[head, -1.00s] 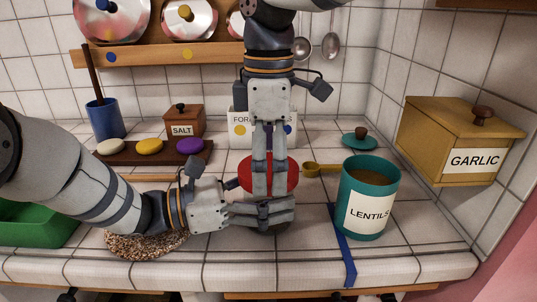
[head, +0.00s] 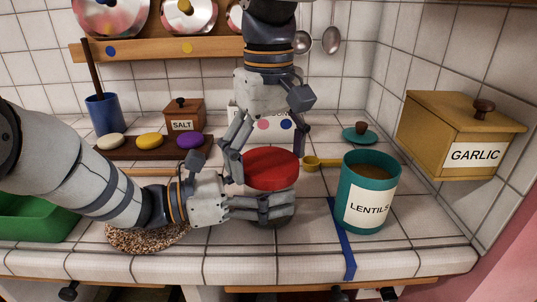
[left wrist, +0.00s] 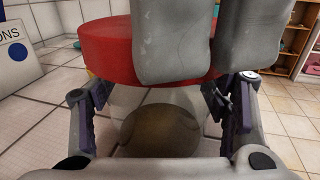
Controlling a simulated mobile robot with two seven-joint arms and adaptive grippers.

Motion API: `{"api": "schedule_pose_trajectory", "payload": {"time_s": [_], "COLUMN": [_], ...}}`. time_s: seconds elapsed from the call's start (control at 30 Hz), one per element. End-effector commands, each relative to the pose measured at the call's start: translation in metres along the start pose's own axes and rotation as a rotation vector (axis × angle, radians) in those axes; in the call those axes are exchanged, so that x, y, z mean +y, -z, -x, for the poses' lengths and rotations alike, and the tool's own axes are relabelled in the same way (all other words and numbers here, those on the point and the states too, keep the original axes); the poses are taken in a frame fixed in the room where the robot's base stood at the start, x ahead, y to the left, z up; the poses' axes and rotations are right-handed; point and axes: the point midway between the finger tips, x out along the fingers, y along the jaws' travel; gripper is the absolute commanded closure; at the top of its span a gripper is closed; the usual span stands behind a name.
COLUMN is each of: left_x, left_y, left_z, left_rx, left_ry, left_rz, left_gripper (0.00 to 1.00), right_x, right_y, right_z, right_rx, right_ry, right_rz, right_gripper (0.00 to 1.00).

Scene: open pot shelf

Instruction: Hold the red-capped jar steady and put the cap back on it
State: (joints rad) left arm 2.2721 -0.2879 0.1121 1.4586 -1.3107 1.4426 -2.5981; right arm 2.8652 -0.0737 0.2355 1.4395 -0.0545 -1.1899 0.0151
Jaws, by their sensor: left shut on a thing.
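The jar (left wrist: 160,130) is clear with brown contents and stands on the counter. My left gripper (head: 280,206) comes from the left and is shut around its body. The jar's purple-lined finger pads flank it in the left wrist view. The flat red cap (head: 271,169) lies level at the jar's mouth; whether it is threaded I cannot see. My right gripper (head: 264,162) comes down from above, its fingers spread to the left and right of the cap. Its grey fingers cover part of the cap in the left wrist view (left wrist: 175,40). Contact with the cap is unclear.
A white box (head: 274,124) with coloured dots is behind. A blue tape strip (head: 343,240) crosses the counter. A woven round mat (head: 148,238) lies under my left arm.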

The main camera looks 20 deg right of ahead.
Motion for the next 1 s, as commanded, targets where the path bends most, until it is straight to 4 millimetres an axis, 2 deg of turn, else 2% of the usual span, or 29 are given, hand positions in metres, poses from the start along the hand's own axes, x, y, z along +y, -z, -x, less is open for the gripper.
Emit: {"api": "schedule_pose_trajectory", "payload": {"time_s": [0.37,0.7,0.97,1.0], "left_x": [0.0,0.0,0.0,0.0], "left_y": [0.0,0.0,0.0,0.0], "left_z": [0.0,0.0,0.0,0.0], "left_rx": [0.0,0.0,0.0,0.0], "left_ry": [0.0,-0.001,-0.001,-0.001], "left_rz": [-0.001,-0.001,0.0,0.0], "left_gripper": [1.0,1.0,1.0,1.0], "right_x": [0.0,0.0,0.0,0.0], "right_y": [0.0,0.0,0.0,0.0], "right_z": [0.002,0.044,0.046,0.046], "right_rx": [0.002,0.003,0.002,0.002], "right_ry": [0.0,0.0,0.0,0.001], "right_rz": [0.003,0.003,0.004,0.01], "right_gripper": [0.0,0.0,0.0,0.04]}}
